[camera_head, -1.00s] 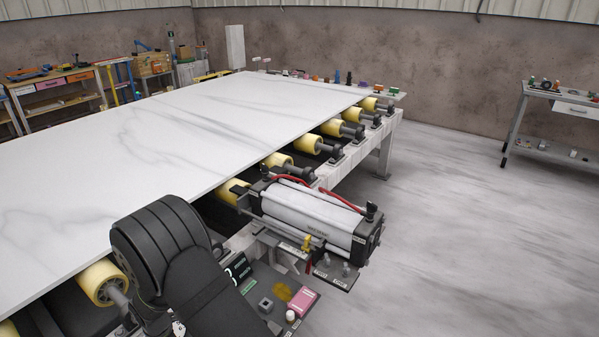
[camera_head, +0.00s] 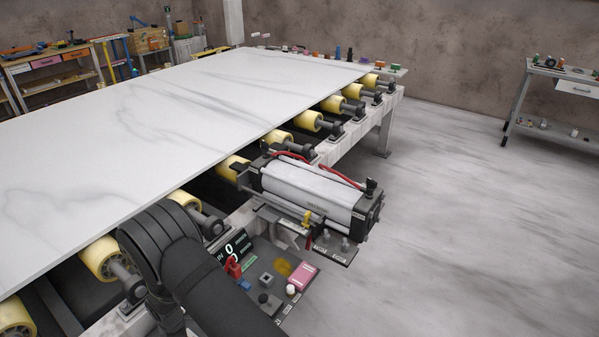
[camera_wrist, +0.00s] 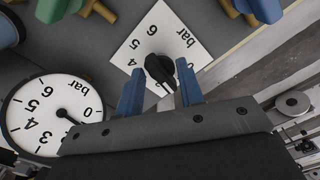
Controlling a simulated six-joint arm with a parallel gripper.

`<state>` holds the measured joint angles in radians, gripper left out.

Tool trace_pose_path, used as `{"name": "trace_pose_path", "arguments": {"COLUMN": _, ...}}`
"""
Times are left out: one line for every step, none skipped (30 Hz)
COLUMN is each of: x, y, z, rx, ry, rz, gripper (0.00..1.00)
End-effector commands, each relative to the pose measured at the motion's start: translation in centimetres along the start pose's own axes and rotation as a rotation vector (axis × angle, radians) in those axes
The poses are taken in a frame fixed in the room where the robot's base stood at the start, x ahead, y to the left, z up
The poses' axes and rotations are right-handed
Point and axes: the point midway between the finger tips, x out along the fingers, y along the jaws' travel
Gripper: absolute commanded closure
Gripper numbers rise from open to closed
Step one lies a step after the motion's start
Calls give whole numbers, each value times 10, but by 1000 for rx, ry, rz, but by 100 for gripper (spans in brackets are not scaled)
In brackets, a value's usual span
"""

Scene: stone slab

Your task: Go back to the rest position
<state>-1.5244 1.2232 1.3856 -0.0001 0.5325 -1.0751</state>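My gripper (camera_wrist: 159,72) shows in the wrist view with its two blue fingers spread apart. A black knob (camera_wrist: 160,72) on a white plate (camera_wrist: 135,48) marked with numbers and "bar" lies in the gap between the fingers. I cannot tell whether the fingers touch the knob. In the head view my dark arm covers the lower middle, and the gripper is hidden.
A round pressure gauge (camera_wrist: 45,115) is left of my gripper. Green (camera_wrist: 57,5) and blue parts are along the top. In the head view, a marble slab (camera_head: 200,110) lies on yellow rollers, beside a large cylinder (camera_head: 305,190). The right floor is clear.

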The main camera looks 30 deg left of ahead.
Motion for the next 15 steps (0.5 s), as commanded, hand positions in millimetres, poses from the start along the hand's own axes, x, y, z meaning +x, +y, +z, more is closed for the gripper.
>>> {"name": "trace_pose_path", "arguments": {"x": 0, "y": 0, "z": 0, "rx": 34, "ry": 0, "rz": 0, "gripper": 65}}
{"name": "trace_pose_path", "arguments": {"x": 0, "y": 0, "z": 0, "rx": 57, "ry": 0, "rz": 0, "gripper": 65}}
{"name": "trace_pose_path", "arguments": {"x": 0, "y": -1, "z": 0, "rx": 86, "ry": 0, "rz": 0, "gripper": 65}}
{"name": "trace_pose_path", "arguments": {"x": 0, "y": -1, "z": 0, "rx": 105, "ry": 0, "rz": 0, "gripper": 65}}
{"name": "trace_pose_path", "arguments": {"x": 0, "y": -1, "z": 0, "rx": 124, "ry": 0, "rz": 0, "gripper": 65}}
{"name": "trace_pose_path", "arguments": {"x": 0, "y": -1, "z": 0, "rx": 148, "ry": 0, "rz": 0, "gripper": 65}}
{"name": "trace_pose_path", "arguments": {"x": 0, "y": -1, "z": 0, "rx": 162, "ry": 0, "rz": 0, "gripper": 65}}
{"name": "trace_pose_path", "arguments": {"x": 0, "y": -1, "z": 0, "rx": 177, "ry": 0, "rz": 0, "gripper": 65}}
{"name": "trace_pose_path", "arguments": {"x": 0, "y": -2, "z": 0, "rx": 193, "ry": 0, "rz": 0, "gripper": 65}}
{"name": "trace_pose_path", "arguments": {"x": 0, "y": -2, "z": 0, "rx": 204, "ry": 0, "rz": 0, "gripper": 65}}
{"name": "trace_pose_path", "arguments": {"x": 0, "y": -2, "z": 0, "rx": 212, "ry": 0, "rz": 0, "gripper": 65}}
{"name": "trace_pose_path", "arguments": {"x": 0, "y": -2, "z": 0, "rx": 221, "ry": 0, "rz": 0, "gripper": 65}}
{"name": "trace_pose_path", "arguments": {"x": 0, "y": -2, "z": 0, "rx": 227, "ry": 0, "rz": 0, "gripper": 65}}
{"name": "trace_pose_path", "arguments": {"x": 0, "y": -2, "z": 0, "rx": 232, "ry": 0, "rz": 0, "gripper": 65}}
{"name": "trace_pose_path", "arguments": {"x": 0, "y": -2, "z": 0, "rx": 235, "ry": 0, "rz": 0, "gripper": 65}}
